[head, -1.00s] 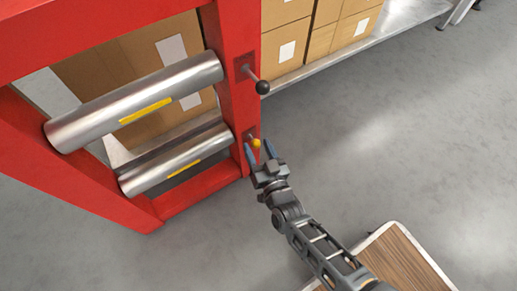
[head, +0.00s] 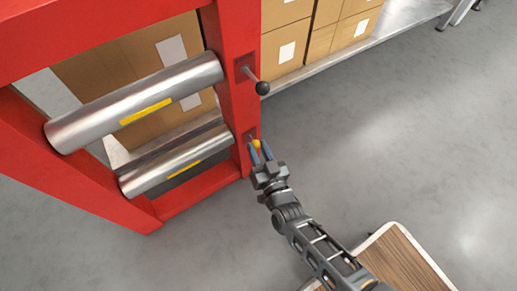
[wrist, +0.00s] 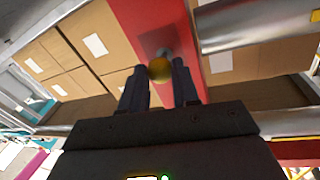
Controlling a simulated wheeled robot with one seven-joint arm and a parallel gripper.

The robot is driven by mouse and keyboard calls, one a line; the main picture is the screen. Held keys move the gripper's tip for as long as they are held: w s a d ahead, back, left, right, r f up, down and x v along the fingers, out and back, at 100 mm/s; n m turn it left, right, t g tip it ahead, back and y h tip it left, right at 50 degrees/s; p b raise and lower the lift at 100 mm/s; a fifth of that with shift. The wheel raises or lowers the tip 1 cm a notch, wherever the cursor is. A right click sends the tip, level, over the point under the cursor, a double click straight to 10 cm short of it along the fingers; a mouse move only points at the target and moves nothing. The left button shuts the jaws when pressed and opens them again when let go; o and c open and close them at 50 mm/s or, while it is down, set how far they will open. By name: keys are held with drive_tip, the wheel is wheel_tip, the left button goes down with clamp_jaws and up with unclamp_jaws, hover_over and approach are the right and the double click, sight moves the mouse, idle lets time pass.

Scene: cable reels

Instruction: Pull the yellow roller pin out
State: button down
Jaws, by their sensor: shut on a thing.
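The yellow roller pin (head: 256,144) sticks out of the right post of the red frame (head: 240,110), beside the lower roller. Its yellow knob also shows in the wrist view (wrist: 159,70), with a short grey shaft running into the red post behind it. My gripper (head: 261,151) is shut on the yellow knob, one blue-grey finger on each side. In the wrist view the fingertips (wrist: 159,82) flank the knob. The upper pin with a black knob (head: 262,88) stands out from the same post, above my gripper.
Two steel rollers with yellow labels, the upper (head: 135,102) and the lower (head: 176,161), span the red frame. Cardboard boxes (head: 285,50) stand on a shelf behind. A wood-topped surface (head: 408,262) lies at the lower right. The grey floor to the right is clear.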

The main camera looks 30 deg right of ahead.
sight(259, 147)
drive_tip(key=shift+s+p, duration=0.4)
drive_tip(key=shift+s, duration=1.35)
drive_tip(key=c, duration=0.8)
unclamp_jaws()
drive_tip(key=shift+s+a+p, duration=0.25)
drive_tip(key=shift+s+p, duration=0.05)
drive_tip(key=shift+s, duration=1)
drive_tip(key=shift+s+a+p, duration=0.25)
drive_tip(key=shift+s+p, duration=0.1)
drive_tip(key=shift+s, duration=0.9)
drive_tip(key=shift+s+a+p, duration=0.25)
drive_tip(key=shift+s+p, duration=0.05)
drive_tip(key=shift+s, duration=1)
